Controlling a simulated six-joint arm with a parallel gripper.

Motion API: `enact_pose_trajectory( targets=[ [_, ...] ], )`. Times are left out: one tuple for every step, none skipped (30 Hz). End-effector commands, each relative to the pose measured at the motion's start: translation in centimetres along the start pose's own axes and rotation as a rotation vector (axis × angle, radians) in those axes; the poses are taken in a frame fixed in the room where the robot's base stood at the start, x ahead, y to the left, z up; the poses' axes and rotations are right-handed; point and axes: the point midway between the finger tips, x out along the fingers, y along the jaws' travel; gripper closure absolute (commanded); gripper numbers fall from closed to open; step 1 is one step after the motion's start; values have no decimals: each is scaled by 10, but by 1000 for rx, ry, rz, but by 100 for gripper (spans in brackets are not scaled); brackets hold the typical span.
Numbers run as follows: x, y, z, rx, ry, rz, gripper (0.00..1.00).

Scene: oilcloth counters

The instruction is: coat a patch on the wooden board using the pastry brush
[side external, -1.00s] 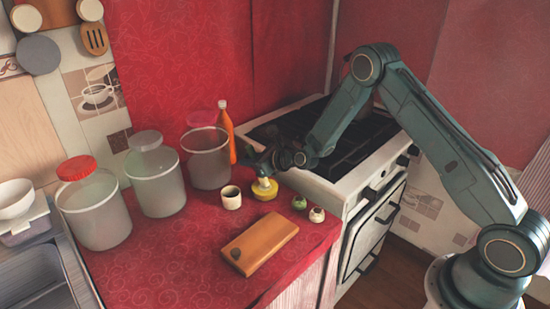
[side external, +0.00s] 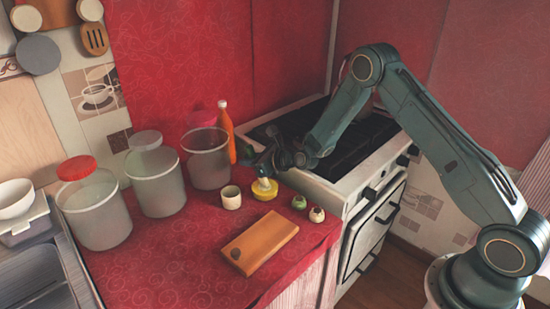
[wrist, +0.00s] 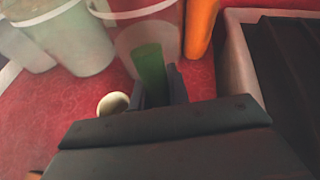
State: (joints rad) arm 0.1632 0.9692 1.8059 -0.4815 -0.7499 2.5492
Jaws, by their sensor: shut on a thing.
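The wooden board (side external: 268,240) lies flat near the counter's front edge in the side view, with a dark round spot (side external: 236,254) at its near left end. My gripper (side external: 264,168) is over the counter behind the board, beside the stove. It is shut on the pastry brush, whose green handle (wrist: 150,66) stands between the fingers in the wrist view. In the side view a pale lower part of the brush (side external: 264,184) points down at a shallow yellow dish (side external: 266,194). Whether it touches the dish's contents I cannot tell. The bristles are hidden in the wrist view.
A small cream cup (side external: 231,198) stands left of the dish; it also shows in the wrist view (wrist: 113,103). Several clear canisters (side external: 155,180) and an orange bottle (side external: 227,130) stand behind. Two small round items (side external: 299,202) (side external: 317,214) sit right, near the stove (side external: 340,170).

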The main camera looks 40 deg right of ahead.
Motion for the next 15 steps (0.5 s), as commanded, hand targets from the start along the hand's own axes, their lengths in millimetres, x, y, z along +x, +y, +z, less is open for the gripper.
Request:
enact_pose_trajectory(
  targets=[
    [0, 1, -4, 1, 8, 2, 100],
    [0, 1, -4, 1, 9, 2, 100],
    [0, 1, -4, 1, 9, 2, 100],
    [0, 1, -4, 1, 9, 2, 100],
    [0, 1, -4, 1, 10, 2, 100],
    [0, 1, -4, 1, 10, 2, 100],
    [0, 1, -4, 1, 10, 2, 100],
    [0, 1, -4, 1, 10, 2, 100],
    [-1, 1, -4, 1, 10, 2, 100],
    [-1, 1, -4, 1, 11, 2, 100],
    [-1, 1, -3, 1, 11, 2, 100],
    [-2, 1, -2, 1, 10, 2, 100],
    [-2, 1, 0, 1, 10, 2, 100],
    [-2, 0, 1, 1, 9, 2, 100],
    [-3, 0, 4, 1, 8, 2, 100]
  ],
)
